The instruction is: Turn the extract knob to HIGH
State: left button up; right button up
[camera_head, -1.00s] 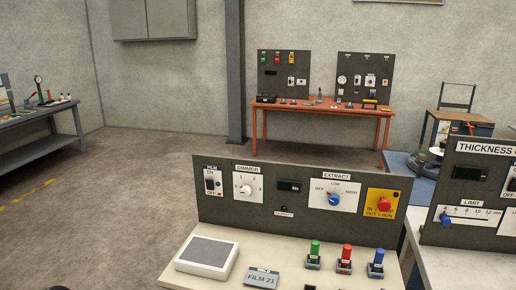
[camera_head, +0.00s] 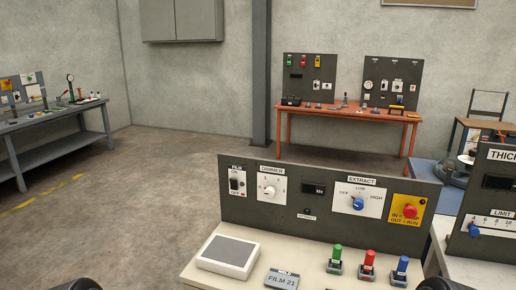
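The blue extract knob (camera_head: 358,203) sits on a white plate under the EXTRACT label, on the upright dark panel (camera_head: 290,217). OFF is marked at its left, LOW above and HIGH at its right. The knob is too small to read its pointer setting surely. Neither gripper can be made out. Only dark rounded shapes, likely parts of my arms, show at the bottom edge, left and right, well apart from the panel.
A yellow plate with a red button (camera_head: 410,211) is right of the knob. A dimmer knob (camera_head: 269,191) and film switch (camera_head: 234,184) are left. On the bench before the panel stand a white box (camera_head: 229,256) and green, red and blue upright pieces (camera_head: 368,264).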

aim_at(358, 204)
jog(key=i+j+z, duration=0.2)
jog(key=j+z, duration=0.2)
jog(key=j, duration=0.2)
jog(key=i+j+z, duration=0.1)
jog(key=j+z, duration=0.25)
jog(key=j, duration=0.25)
jog(key=j+z, duration=0.4)
jog(key=j, duration=0.25)
jog(key=l+z, duration=0.3)
jog(key=z, duration=0.15)
jog(key=i+l+z, duration=0.1)
jog(key=l+z, duration=0.15)
jog(key=z, duration=0.2)
jog(key=i+l+z, duration=0.15)
jog(key=z, duration=0.3)
